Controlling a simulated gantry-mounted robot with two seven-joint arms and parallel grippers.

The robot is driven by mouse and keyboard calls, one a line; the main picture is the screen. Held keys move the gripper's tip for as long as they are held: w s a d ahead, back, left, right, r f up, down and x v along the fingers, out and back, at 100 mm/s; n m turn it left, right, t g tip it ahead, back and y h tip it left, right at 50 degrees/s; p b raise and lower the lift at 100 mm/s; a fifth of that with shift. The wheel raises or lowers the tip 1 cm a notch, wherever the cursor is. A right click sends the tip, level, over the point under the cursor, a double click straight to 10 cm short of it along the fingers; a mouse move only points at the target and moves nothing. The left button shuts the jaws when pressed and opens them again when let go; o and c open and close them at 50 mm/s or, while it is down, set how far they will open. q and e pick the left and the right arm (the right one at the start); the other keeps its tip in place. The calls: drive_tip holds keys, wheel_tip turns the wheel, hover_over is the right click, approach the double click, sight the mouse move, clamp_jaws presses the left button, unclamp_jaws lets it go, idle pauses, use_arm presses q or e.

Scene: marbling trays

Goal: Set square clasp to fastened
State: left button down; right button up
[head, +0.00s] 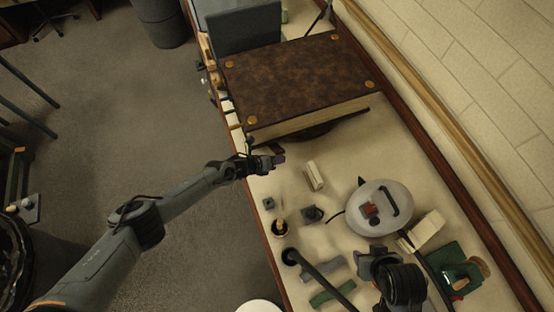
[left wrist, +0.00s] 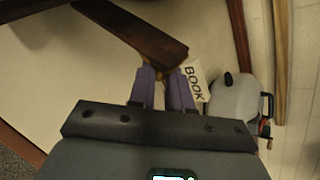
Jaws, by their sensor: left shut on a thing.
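A large brown book (head: 300,75) with brass corner studs lies on the bench, its pale page edge facing the near side. A dark brown strap (left wrist: 150,35) reaches from the top of the left wrist view to my left fingertips; I take it as the clasp strap. My left gripper (head: 280,160) is just off the book's near corner. Its purple fingers (left wrist: 165,82) are shut on a small brown piece at the strap's end, mostly hidden between them. The square catch is not clear to see. My right gripper (head: 374,264) is low at the right, its jaws unclear.
A pale block (head: 315,176) labelled BOOK (left wrist: 193,80) stands close beside my left fingers. A round grey device (head: 380,207) with a black handle sits farther right. Several small tools and a green item (head: 460,268) crowd the near bench.

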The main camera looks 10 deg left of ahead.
use_arm(q)
drive_tip(key=c, duration=1.1)
unclamp_jaws()
drive_tip(key=shift+o, duration=0.2)
drive_tip(key=shift+s, duration=0.1)
drive_tip(key=p+v, duration=0.1)
drive_tip(key=v, duration=0.9)
drive_tip(key=shift+s+a+r+p, duration=0.15)
drive_tip(key=shift+s+a+p, duration=0.1)
drive_tip(key=shift+a+p, duration=0.05)
